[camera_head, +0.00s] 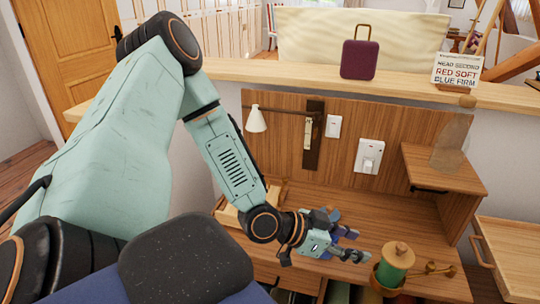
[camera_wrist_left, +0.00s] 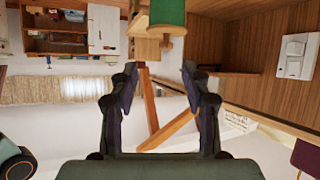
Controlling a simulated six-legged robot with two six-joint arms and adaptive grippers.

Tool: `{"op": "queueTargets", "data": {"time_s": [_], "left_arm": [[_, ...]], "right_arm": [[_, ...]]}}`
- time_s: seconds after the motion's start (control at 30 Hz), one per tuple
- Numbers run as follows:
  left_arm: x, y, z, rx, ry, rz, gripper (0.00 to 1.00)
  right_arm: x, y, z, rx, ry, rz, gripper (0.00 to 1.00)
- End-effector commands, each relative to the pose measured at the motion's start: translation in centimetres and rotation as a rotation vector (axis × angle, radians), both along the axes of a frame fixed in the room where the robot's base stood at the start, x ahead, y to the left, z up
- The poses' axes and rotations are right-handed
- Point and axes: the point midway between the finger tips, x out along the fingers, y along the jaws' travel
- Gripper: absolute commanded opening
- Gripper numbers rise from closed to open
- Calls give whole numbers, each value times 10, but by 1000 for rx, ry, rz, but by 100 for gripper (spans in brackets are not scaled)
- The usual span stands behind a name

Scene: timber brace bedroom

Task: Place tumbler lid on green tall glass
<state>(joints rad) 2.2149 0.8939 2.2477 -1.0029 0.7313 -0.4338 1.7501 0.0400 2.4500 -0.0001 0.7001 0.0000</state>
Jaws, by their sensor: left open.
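A green tall glass (camera_head: 394,272) stands on the wooden desk at the lower right of the head view. A tan round lid (camera_head: 398,250) with a small knob sits on its top. In the left wrist view, which looks upside down, the green glass (camera_wrist_left: 168,12) is cut off by the top edge and the tan lid (camera_wrist_left: 155,30) shows below it. My left gripper (camera_head: 352,245) is open and empty, just left of the glass and apart from it. Its two dark fingers (camera_wrist_left: 160,76) are spread in the wrist view. My right gripper is out of view.
A brassy holder (camera_head: 383,288) is around or beside the glass base. Brass-coloured pieces (camera_head: 438,268) lie to its right. A wooden shelf (camera_head: 465,176) bears a see-through bottle (camera_head: 450,145). A lamp (camera_head: 256,119) and switches (camera_head: 369,156) are on the back panel.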

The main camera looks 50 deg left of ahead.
Motion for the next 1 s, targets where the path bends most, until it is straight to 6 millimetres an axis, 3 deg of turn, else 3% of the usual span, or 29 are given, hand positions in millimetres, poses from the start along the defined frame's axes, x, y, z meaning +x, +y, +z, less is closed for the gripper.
{"op": "queueTargets", "data": {"time_s": [0.17,0.3,0.43,0.6,0.77,1.0], "left_arm": [[-55,-22,-68,17,349,72,48],[-114,-29,-117,72,622,179,48],[-177,-27,-149,157,835,294,48],[-240,-16,-169,273,1005,428,48],[-266,-9,-173,329,1063,493,48],[-269,-7,-173,333,1068,504,48]], "right_arm": [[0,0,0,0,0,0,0],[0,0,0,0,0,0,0],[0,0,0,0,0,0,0],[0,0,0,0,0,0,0],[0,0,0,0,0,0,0],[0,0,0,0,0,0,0]]}}
